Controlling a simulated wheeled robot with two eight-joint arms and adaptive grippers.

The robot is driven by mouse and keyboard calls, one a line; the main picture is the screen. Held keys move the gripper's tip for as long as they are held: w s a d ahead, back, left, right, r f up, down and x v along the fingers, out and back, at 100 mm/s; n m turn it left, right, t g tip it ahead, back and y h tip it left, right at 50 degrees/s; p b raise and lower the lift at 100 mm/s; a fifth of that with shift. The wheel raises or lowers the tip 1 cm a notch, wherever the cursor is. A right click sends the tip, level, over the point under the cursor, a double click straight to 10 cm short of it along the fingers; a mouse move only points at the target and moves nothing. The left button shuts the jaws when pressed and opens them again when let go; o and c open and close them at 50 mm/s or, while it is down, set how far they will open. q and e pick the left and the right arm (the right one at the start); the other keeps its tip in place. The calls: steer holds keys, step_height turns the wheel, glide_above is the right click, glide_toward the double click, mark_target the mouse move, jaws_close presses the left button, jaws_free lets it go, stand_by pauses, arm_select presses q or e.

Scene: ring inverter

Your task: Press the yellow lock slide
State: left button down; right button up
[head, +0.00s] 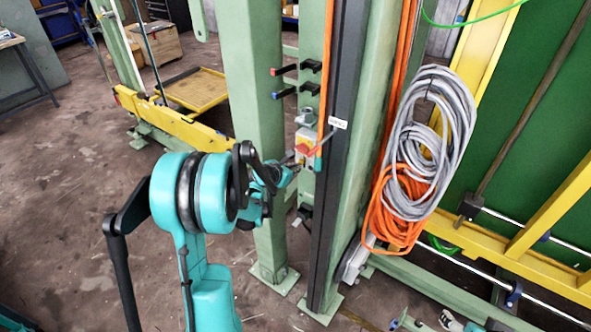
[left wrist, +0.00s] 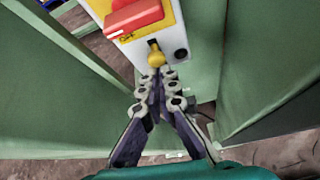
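The yellow lock slide (left wrist: 156,55) is a small knob in a dark slot on a white panel, below a red rotary handle (left wrist: 134,17) on a yellow plate. The switch box (head: 306,137) is on the green post in the head view, where I cannot make out the slide. My left gripper (left wrist: 159,76) has its fingertips close together just below the slide. I cannot tell whether they touch it. In the head view my left gripper (head: 287,168) is beside the lower front of the box. My right gripper is not in view.
Green posts (head: 254,100) flank the box. A dark vertical rail (head: 337,150) runs close on its right. Grey cable coils (head: 432,140) and orange cable coils (head: 392,215) hang farther right. The concrete floor (head: 60,190) at left is mostly clear.

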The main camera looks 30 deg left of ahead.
arm_select(q)
step_height(320, 180, down, 5)
steer(key=b, duration=0.4)
steer(key=p+v, duration=0.3)
steer(key=v, duration=0.8)
steer(key=shift+a+r, duration=0.3)
steer(key=shift+a, duration=0.05)
